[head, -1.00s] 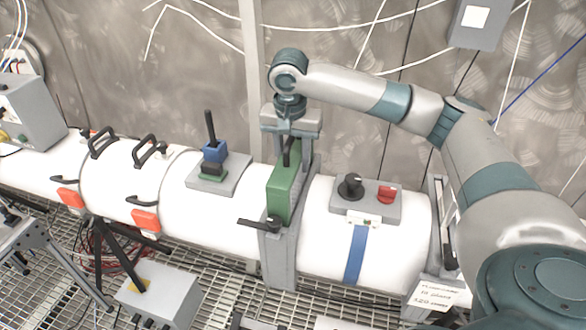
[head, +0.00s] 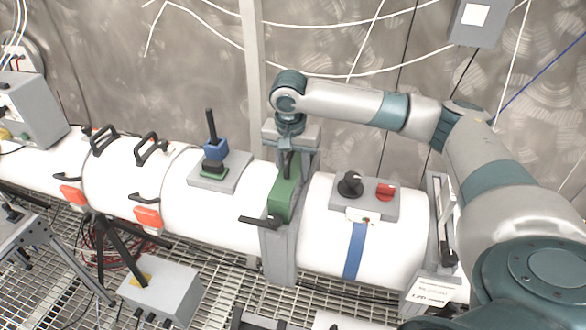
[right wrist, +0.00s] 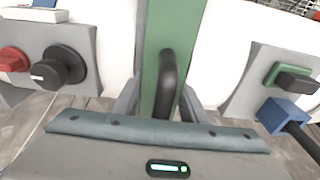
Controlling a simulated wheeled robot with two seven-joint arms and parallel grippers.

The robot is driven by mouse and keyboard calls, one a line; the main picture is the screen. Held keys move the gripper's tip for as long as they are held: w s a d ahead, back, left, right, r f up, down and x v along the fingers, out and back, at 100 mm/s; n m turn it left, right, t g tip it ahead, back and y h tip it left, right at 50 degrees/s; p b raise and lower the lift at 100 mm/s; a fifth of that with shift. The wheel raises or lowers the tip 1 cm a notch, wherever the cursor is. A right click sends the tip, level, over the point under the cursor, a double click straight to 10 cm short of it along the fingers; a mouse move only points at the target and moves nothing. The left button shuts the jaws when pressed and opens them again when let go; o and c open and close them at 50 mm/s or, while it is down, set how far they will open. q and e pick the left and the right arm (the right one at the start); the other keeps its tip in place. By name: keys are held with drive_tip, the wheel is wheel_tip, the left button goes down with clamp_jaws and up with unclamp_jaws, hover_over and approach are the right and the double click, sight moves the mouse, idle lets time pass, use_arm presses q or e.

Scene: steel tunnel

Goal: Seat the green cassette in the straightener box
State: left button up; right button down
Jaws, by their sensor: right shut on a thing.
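The green cassette (head: 284,203) stands upright in the grey straightener box (head: 280,262) on the white tube, with its upper part showing above the box and the rest hidden inside. My right gripper (head: 289,160) is above it, shut on the cassette's black handle. In the right wrist view the green cassette (right wrist: 172,30) runs up the middle, and the black handle (right wrist: 167,80) is between the fingers, which are mostly hidden behind the gripper body. A black lever (head: 260,220) sticks out left from the box's front. My left gripper is not in view.
A grey plate with a black knob and red switch (head: 386,192) sits on the tube to the right. A plate with a blue and black block with an upright rod (head: 213,152) sits to the left. Black handles and orange latches (head: 148,217) are farther left.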

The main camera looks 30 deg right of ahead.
drive_tip(key=shift+f, duration=0.5)
drive_tip(key=c, duration=1.1)
unclamp_jaws()
drive_tip(key=shift+f, duration=0.1)
drive_tip(key=shift+r, duration=0.45)
drive_tip(key=shift+w+r, duration=0.1)
drive_tip(key=shift+r, duration=0.2)
drive_tip(key=r+b, duration=0.1)
drive_tip(key=r, duration=0.2)
drive_tip(key=r+b, duration=0.2)
drive_tip(key=r, duration=0.2)
drive_tip(key=s+a+r+b, duration=0.1)
drive_tip(key=r, duration=0.2)
drive_tip(key=shift+r, duration=0.15)
drive_tip(key=shift+s+r+b, duration=0.15)
drive_tip(key=shift+r+b, duration=0.2)
drive_tip(key=shift+r, duration=0.4)
